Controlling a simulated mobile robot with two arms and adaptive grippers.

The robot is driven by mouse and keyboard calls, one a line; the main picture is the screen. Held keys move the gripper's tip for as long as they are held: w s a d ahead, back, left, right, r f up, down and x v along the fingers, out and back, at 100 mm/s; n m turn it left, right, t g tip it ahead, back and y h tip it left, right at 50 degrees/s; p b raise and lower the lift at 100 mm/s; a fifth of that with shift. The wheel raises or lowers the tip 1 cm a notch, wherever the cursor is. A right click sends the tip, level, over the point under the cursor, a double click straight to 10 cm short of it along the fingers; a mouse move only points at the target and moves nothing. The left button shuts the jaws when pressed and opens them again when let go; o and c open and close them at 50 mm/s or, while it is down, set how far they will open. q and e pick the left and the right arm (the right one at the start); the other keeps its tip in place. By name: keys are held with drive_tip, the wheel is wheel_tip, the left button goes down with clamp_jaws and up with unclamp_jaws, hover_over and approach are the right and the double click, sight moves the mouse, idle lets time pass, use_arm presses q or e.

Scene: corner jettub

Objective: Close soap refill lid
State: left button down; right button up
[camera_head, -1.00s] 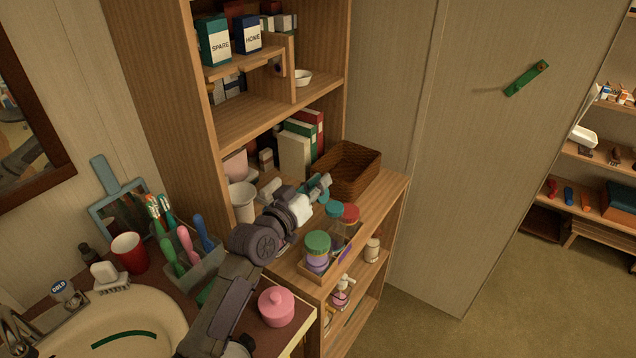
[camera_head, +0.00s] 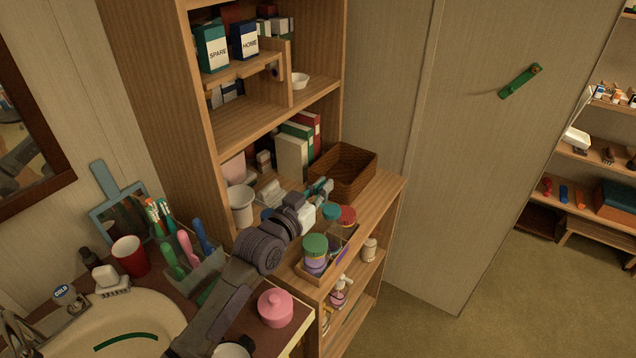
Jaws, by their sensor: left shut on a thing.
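My left gripper (camera_head: 321,188) reaches over the cabinet's lower shelf top, beside the wicker basket. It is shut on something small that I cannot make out. Just in front of it are jars in a wooden tray (camera_head: 312,273): one with a green lid (camera_head: 315,243), one with a teal lid (camera_head: 332,212) and one with a red lid (camera_head: 347,215). I cannot tell which container is the soap refill, or whether its lid is open. My left arm hides part of the shelf top. My right gripper is not in view.
The wicker basket (camera_head: 345,168) stands right behind the gripper. Folders (camera_head: 293,157) and a white cup (camera_head: 241,203) stand at the back and left. A pink lidded pot (camera_head: 275,307) sits on the sink counter below my arm. Open floor lies to the right.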

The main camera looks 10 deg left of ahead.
use_arm(q)
drive_tip(key=shift+s+d+m+p, duration=0.1)
drive_tip(key=shift+d+m+p, duration=0.2)
drive_tip(key=shift+m, duration=0.4)
drive_tip(key=shift+s+d+m+p, duration=0.1)
drive_tip(key=shift+d+m+p, duration=0.15)
drive_tip(key=shift+m, duration=0.45)
drive_tip(key=shift+d, duration=0.1)
drive_tip(key=c, duration=1.3)
unclamp_jaws()
drive_tip(key=v, duration=1.2)
